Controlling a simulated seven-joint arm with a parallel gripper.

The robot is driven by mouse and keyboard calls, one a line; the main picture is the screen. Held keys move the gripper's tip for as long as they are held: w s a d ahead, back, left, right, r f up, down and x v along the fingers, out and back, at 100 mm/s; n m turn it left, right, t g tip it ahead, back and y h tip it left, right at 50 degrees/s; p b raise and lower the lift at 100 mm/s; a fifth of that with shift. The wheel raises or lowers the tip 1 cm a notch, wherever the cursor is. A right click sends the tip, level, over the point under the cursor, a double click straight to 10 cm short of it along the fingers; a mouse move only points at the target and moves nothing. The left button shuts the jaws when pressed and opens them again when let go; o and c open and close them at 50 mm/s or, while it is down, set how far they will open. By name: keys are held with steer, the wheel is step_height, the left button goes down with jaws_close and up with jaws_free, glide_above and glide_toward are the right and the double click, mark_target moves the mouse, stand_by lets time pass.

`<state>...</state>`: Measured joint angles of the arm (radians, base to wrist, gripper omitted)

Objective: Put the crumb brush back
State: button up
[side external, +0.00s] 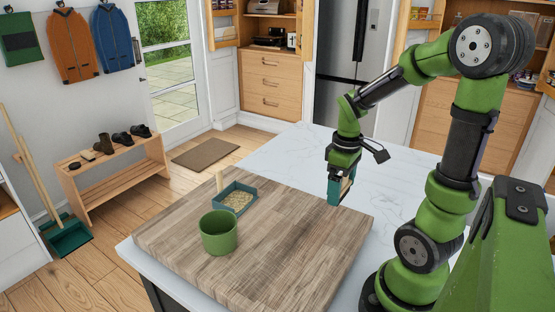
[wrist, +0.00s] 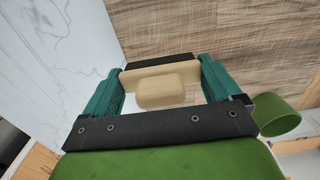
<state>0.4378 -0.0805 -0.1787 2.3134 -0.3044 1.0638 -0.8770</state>
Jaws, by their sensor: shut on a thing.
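My gripper (side external: 340,190) hangs over the right side of the wooden board, fingers down. In the wrist view my gripper (wrist: 160,82) has its teal fingers on either side of the crumb brush (wrist: 168,92), which has a pale wooden body and a dark strip along its far edge. The fingers are shut on it. In the side view the brush is mostly hidden by the fingers. A teal tray (side external: 217,204) with crumb-like bits and an upright pale wooden piece stands on the board, left of my gripper.
A green pot (side external: 219,235) stands on the board in front of the tray; it also shows in the wrist view (wrist: 277,116). The wooden board (side external: 290,238) lies on a white marble counter (side external: 285,153). The board's right half is clear. A shoe bench (side external: 112,170) stands beyond, at left.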

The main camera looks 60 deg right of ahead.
mark_target(336, 221)
step_height(336, 221, down, 7)
steer(key=shift+w+f, duration=0.1)
steer(key=shift+f, duration=0.1)
steer(key=shift+f, duration=0.1)
steer(key=o, duration=0.8)
steer(key=shift+c, duration=0.2)
step_height(336, 221, up, 12)
steer(key=shift+f, duration=0.1)
steer(key=w+a+r+m+t+y, duration=0.1)
steer(key=a+r+m+t, duration=0.1)
steer(key=a, duration=0.7)
steer(key=w+a+r+m+t+y, duration=0.1)
steer(key=a+r+t, duration=0.4)
steer(key=a, duration=0.4)
steer(key=shift+a+r+m, duration=0.25)
steer(key=shift+a+m, duration=0.15)
